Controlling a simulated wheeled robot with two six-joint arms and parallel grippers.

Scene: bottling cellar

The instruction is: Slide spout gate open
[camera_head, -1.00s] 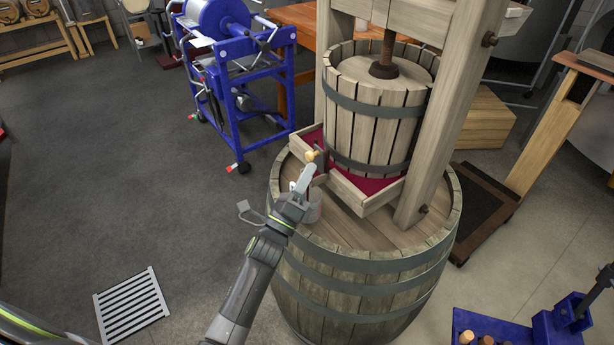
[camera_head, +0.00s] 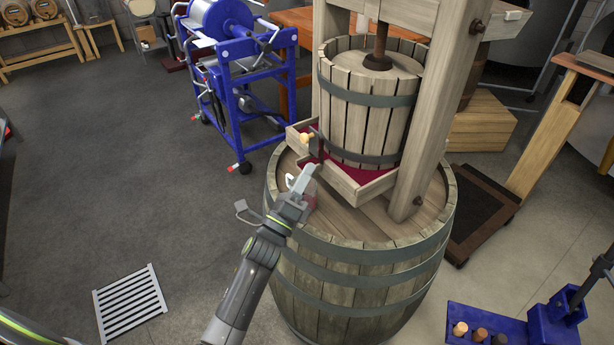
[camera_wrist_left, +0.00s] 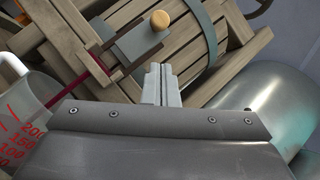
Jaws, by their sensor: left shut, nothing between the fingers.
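The spout gate, a grey plate with a round wooden knob (camera_head: 306,137), sits at the front corner of the press tray (camera_head: 340,183). The wrist view shows its plate (camera_wrist_left: 140,43) and knob (camera_wrist_left: 159,20). The plate stands raised, and a thin dark red stream runs from the spout below it. A clear measuring jug (camera_wrist_left: 22,125) with red marks stands under the spout, largely hidden by my arm in the head view. My left gripper (camera_head: 306,172) is shut and empty, just below the knob and apart from it. My right gripper is out of view.
The press stands on a large barrel (camera_head: 360,285). A blue machine frame (camera_head: 240,95) stands behind to the left. A blue corking stand (camera_head: 490,325) is at the bottom right. A floor grate (camera_head: 130,303) lies on the open floor at left.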

